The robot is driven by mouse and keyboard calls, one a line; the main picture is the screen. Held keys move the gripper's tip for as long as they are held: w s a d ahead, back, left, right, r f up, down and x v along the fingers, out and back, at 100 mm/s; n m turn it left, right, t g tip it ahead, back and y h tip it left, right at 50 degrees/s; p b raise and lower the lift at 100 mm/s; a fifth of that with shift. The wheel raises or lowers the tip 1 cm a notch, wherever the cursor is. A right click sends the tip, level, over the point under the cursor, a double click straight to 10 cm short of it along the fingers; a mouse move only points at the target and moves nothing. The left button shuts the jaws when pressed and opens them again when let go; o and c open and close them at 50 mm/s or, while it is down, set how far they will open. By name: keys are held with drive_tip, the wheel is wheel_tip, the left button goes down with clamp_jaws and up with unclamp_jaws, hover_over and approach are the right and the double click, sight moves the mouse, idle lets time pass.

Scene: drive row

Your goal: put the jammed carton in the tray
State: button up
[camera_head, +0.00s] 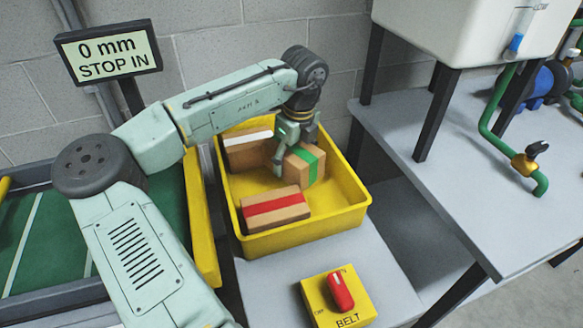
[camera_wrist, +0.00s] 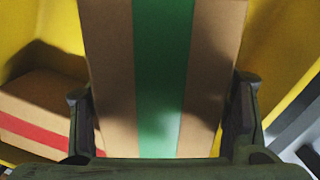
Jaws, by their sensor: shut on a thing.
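The yellow tray (camera_head: 345,220) stands on the grey table, right of the belt. My gripper (camera_head: 295,158) is inside it, shut on the carton with a green stripe (camera_head: 309,166). In the wrist view the green-striped carton (camera_wrist: 160,80) fills the middle, between my two fingers (camera_wrist: 160,125). The carton is within the tray's walls; I cannot tell whether it touches the tray floor. A carton with a red stripe (camera_head: 275,209) lies at the front of the tray, and it shows at the left in the wrist view (camera_wrist: 35,115). A carton with a white stripe (camera_head: 247,150) lies at the back left.
A green conveyor belt (camera_head: 40,235) with yellow edging lies at the left. A yellow box with a red BELT switch (camera_head: 340,291) sits in front of the tray. A sign (camera_head: 108,52) reads "0 mm STOP IN". A white tank (camera_head: 460,30) and green pipes (camera_head: 490,115) stand at the right.

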sight(295, 148)
drive_tip(key=shift+f, duration=1.9)
drive_tip(key=o, duration=1.5)
drive_tip(key=shift+o, duration=0.2)
drive_tip(key=r, duration=0.8)
drive_tip(key=s+d+r, duration=0.1)
drive_tip(key=r, duration=0.3)
drive_tip(key=shift+b, duration=0.35)
